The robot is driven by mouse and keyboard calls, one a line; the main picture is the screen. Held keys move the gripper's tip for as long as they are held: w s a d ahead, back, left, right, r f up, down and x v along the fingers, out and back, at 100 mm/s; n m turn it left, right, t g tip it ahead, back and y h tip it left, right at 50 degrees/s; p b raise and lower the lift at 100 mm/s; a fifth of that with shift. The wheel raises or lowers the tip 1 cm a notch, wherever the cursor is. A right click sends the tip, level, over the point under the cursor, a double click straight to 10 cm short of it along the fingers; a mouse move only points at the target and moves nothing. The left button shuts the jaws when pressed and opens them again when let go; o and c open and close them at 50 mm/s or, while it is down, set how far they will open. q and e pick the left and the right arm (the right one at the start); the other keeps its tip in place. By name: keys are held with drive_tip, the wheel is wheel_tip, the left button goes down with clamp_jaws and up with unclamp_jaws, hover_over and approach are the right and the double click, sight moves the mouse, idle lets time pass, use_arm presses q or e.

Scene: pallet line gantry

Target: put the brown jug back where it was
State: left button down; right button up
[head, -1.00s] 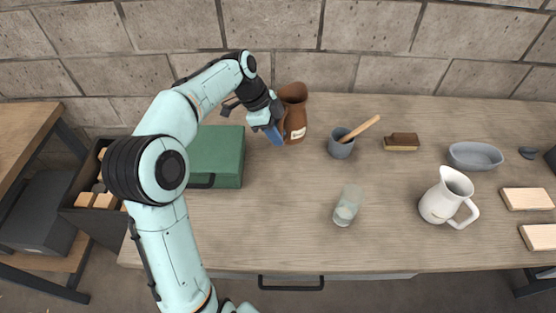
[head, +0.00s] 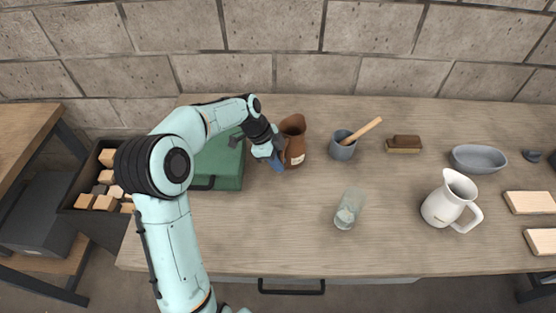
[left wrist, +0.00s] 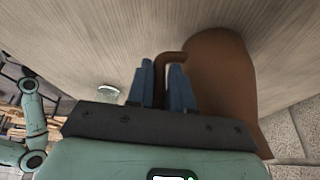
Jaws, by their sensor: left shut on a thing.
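The brown jug (head: 293,143) with a pale label is upright near the back of the table, just right of the green case (head: 220,165). My left gripper (head: 277,161) is at the jug's left side. In the left wrist view the blue fingers of the left gripper (left wrist: 162,85) are shut on the handle of the brown jug (left wrist: 222,80). Whether the jug's base touches the tabletop I cannot tell. My right gripper is out of view.
A grey cup with a wooden-handled tool (head: 343,151) stands right of the jug. A brush (head: 404,145), grey bowl (head: 477,158), white pitcher (head: 446,205) and glass (head: 347,212) are farther off. The table in front of the jug is clear.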

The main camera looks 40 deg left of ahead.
use_arm(q)
drive_tip(key=c, duration=1)
unclamp_jaws()
drive_tip(key=shift+r, duration=0.1)
drive_tip(key=v, duration=1.2)
drive_tip(key=shift+a+p, duration=0.1)
drive_tip(key=shift+p, duration=0.3)
